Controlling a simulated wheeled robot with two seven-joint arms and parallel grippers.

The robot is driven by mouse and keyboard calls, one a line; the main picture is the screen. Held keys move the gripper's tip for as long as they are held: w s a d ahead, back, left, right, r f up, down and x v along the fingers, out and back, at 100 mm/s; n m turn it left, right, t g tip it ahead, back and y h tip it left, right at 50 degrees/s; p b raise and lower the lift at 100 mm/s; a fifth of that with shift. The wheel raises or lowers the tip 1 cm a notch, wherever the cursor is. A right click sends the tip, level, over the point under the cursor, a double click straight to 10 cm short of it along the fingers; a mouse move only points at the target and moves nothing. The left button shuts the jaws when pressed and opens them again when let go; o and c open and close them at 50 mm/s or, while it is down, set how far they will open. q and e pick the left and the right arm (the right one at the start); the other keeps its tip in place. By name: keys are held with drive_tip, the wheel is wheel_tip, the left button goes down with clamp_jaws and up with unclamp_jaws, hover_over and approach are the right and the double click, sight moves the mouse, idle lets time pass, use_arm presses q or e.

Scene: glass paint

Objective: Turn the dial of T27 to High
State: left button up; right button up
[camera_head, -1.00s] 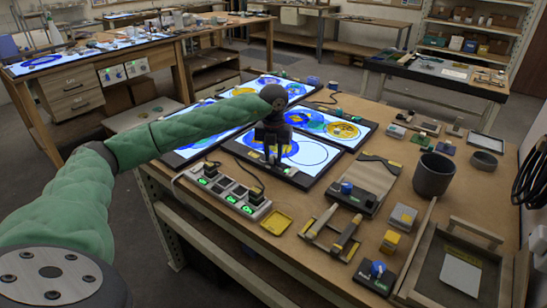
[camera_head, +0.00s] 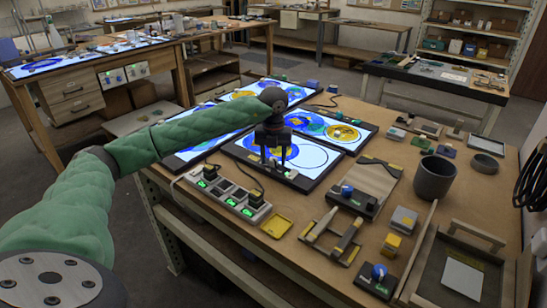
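A blue dial (camera_head: 378,271) sits on a small black box near the front edge of the bench. A second blue dial (camera_head: 347,190) sits on a black unit with a grey sloped plate behind it. A small blue knob (camera_head: 313,84) shows at the back by the light panels. The labels are too small to read, so I cannot tell which is T27. My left gripper (camera_head: 273,158) points down over the front light panel (camera_head: 318,157). Its two fingers show apart with nothing seen between them. My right gripper is out of view.
A power strip (camera_head: 228,193) with green lit switches lies in front of the light panels. A yellow tray (camera_head: 277,227), a wooden frame (camera_head: 333,237), a dark cup (camera_head: 435,178) and a large tray (camera_head: 462,275) fill the front and right of the bench.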

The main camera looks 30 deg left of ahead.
sight(274, 159)
use_arm(q)
wheel_tip(274, 159, up, 6)
drive_tip(key=shift+r+b, duration=0.2)
drive_tip(key=shift+b, duration=0.45)
drive_tip(key=shift+r, duration=0.65)
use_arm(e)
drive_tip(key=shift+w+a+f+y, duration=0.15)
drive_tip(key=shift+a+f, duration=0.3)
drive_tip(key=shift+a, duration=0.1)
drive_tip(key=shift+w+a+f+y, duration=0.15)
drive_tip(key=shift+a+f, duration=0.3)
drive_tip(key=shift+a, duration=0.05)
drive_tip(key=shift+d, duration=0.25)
